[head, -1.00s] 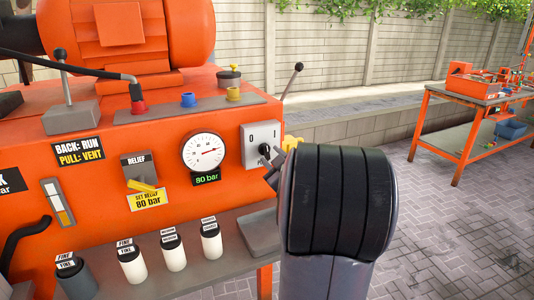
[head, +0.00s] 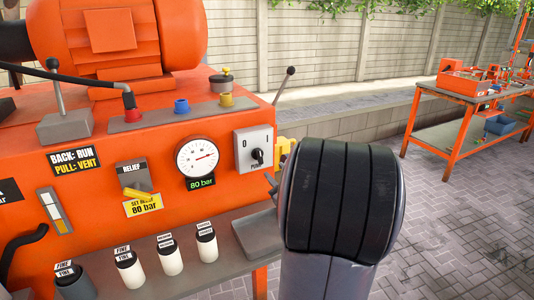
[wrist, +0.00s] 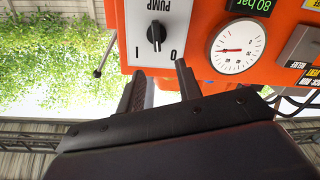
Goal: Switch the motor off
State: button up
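The motor switch is a grey plate (head: 254,148) on the right end of the orange power unit's front, marked 0 and I, with a black rotary knob (head: 257,157). In the wrist view the plate appears upside down, with PUMP lettering and the knob (wrist: 156,34) unobstructed; its small white mark lies between 0 and I, and I cannot tell its exact setting. My gripper (wrist: 160,70) is open and empty, its two dark fingers apart just short of the plate, not touching the knob. In the head view my arm hides most of the gripper.
A pressure gauge (head: 197,157) with an 80 bar display is left of the switch. A thin lever (head: 284,84) rises behind the plate. An orange workbench (head: 466,125) stands right, across open paving.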

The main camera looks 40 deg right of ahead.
aim_at(260, 154)
jog(key=w+d+p, duration=0.1)
jog(key=w, duration=0.2)
jog(key=w+d+m+p, duration=0.1)
jog(key=w, duration=0.2)
jog(key=w+m+p, duration=0.1)
jog(key=w, duration=0.2)
jog(key=shift+w+d, duration=0.4)
jog(key=shift+c, duration=0.2)
grip_shut()
